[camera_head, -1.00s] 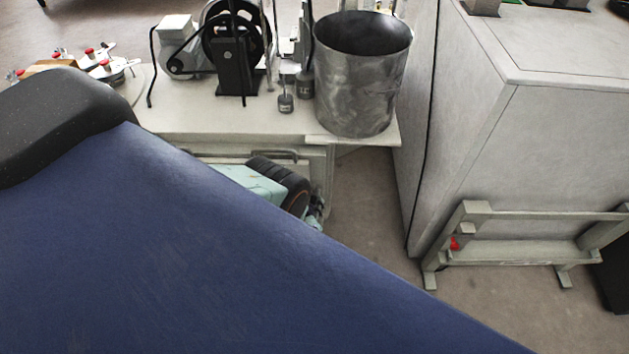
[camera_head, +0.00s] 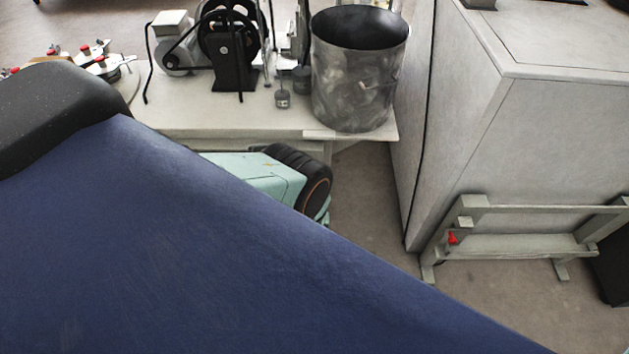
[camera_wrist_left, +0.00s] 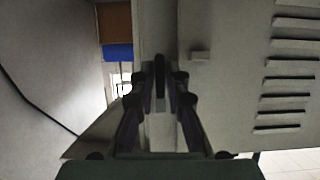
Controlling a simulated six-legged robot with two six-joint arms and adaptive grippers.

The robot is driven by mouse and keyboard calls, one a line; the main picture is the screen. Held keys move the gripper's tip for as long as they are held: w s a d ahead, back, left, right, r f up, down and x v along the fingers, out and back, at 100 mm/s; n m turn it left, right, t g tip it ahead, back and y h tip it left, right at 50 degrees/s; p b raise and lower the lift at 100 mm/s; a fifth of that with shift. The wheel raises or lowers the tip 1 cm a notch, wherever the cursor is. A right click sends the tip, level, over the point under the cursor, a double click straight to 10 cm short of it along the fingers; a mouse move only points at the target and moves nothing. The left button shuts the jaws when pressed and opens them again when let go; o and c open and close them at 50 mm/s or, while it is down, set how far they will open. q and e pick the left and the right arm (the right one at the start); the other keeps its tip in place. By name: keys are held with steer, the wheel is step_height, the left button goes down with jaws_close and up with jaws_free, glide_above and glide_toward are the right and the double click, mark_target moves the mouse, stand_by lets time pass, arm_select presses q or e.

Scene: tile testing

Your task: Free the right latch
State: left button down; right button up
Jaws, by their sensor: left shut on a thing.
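In the left wrist view my left gripper (camera_wrist_left: 160,88) has its two dark fingers on either side of a narrow dark upright piece (camera_wrist_left: 160,70), and it is shut on it. The piece stands in front of a pale grey panel (camera_wrist_left: 220,105). Whether it is the right latch cannot be told for certain. The head view does not show my left gripper; a large blue surface hides much of the lower left. My right gripper is in neither view.
A pale table (camera_head: 200,120) carries a metal drum (camera_head: 352,95) and a motor with a black wheel (camera_head: 228,42). A large grey cabinet (camera_head: 530,140) stands right. A low frame (camera_head: 530,208) with a red knob (camera_head: 453,238) stands before it. Bare floor (camera_head: 370,200) lies between table and cabinet.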

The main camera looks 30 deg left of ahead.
arm_select(q)
steer(key=shift+w, duration=0.1)
stand_by(0.4)
steer(key=c, duration=1.4)
jaws_free()
steer(key=shift+c, duration=0.2)
steer(key=shift+r, duration=0.1)
step_height(320, 180, up, 10)
